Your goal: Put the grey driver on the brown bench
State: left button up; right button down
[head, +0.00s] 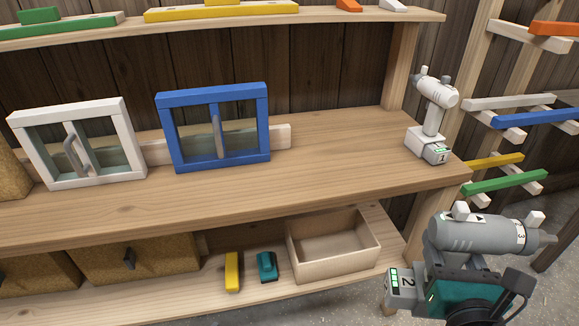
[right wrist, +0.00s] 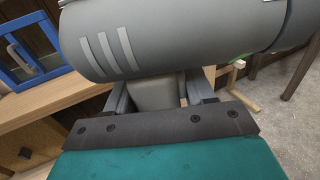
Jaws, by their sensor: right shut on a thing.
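The grey driver (head: 478,234) is at the lower right of the head view, in front of the bench's right end and apart from it. It is upright, with its nose to the right and its battery foot, marked 2, at the bottom. My right gripper (head: 452,268) is shut on its handle; in the right wrist view the driver's grey body (right wrist: 175,35) fills the top, with the handle between the fingers. The brown bench (head: 335,170) is a wooden worktop across the middle. My left gripper is not in view.
A white driver (head: 433,115) stands at the bench's right end. Blue (head: 213,165) and white (head: 100,180) framed windows stand on the left. The bench's middle right is clear. Below are an open wooden box (head: 335,270) and yellow (head: 232,272) and teal (head: 267,266) items. Pegged racks (head: 505,185) stand right.

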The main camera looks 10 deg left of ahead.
aim_at(378, 154)
jog(key=i+l+u, duration=0.15)
jog(key=l+u, duration=0.2)
jog(key=l, duration=0.15)
jog(key=i+l+u, duration=0.1)
jog(key=l+u, duration=0.65)
jog(key=l, duration=0.25)
